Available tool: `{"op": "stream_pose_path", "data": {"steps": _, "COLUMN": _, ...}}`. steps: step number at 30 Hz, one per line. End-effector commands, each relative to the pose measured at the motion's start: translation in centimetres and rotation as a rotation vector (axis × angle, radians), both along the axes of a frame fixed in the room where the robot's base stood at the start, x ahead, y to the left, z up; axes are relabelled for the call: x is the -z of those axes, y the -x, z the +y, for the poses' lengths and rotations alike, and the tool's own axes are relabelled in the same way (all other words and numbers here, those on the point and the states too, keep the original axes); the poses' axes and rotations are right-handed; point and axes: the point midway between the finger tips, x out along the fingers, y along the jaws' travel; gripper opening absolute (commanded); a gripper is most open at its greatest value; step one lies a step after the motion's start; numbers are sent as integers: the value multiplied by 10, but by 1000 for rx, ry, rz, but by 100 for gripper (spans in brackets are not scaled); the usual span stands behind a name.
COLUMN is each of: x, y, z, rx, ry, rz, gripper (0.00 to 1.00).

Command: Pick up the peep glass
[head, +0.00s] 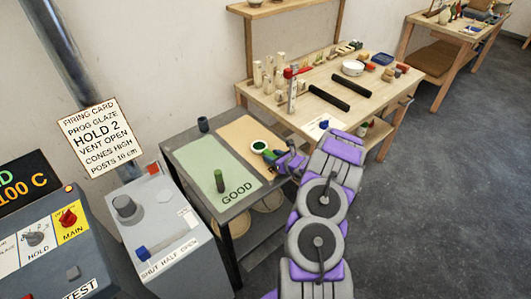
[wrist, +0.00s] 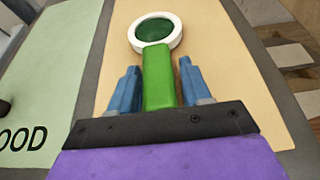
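The peep glass has a white ring around a dark green lens and a bright green handle. In the head view the peep glass (head: 259,147) is on the tan mat (head: 236,133) of the grey bench. In the wrist view the peep glass (wrist: 159,75) points away from me, ring at the far end. My gripper (wrist: 158,72) is open, its blue fingers on either side of the handle with narrow gaps. It shows in the head view (head: 275,158) at the handle end. Whether the fingers touch the handle or the mat is unclear.
A green mat (head: 197,164) marked GOOD lies left of the tan mat, with a dark green cylinder (head: 219,181) on it. A grey kiln control box (head: 155,225) is left, and a cluttered wooden table (head: 285,103) is behind.

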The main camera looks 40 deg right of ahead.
Motion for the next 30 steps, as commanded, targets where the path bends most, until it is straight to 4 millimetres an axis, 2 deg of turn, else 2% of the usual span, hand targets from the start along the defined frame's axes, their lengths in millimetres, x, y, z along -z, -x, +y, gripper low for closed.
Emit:
{"op": "stream_pose_path", "data": {"steps": 1, "x": 1, "y": 0, "z": 2, "rx": -4, "ry": -1, "rz": 3, "gripper": 39}}
{"op": "stream_pose_path", "data": {"steps": 11, "x": 2, "y": 0, "z": 3, "rx": -4, "ry": -1, "rz": 4, "gripper": 9}}
{"op": "stream_pose_path", "data": {"steps": 22, "x": -5, "y": 0, "z": 2, "rx": -4, "ry": -1, "rz": 4, "gripper": 9}}
{"op": "stream_pose_path", "data": {"steps": 26, "x": -20, "y": 0, "z": 2, "rx": -2, "ry": -1, "rz": 1, "gripper": 9}}
{"op": "stream_pose_path", "data": {"steps": 29, "x": -41, "y": -1, "z": 2, "rx": -3, "ry": 2, "rz": -3, "gripper": 9}}
{"op": "stream_pose_path", "data": {"steps": 30, "x": -40, "y": 5, "z": 4, "rx": 1, "ry": -3, "rz": -2, "gripper": 9}}
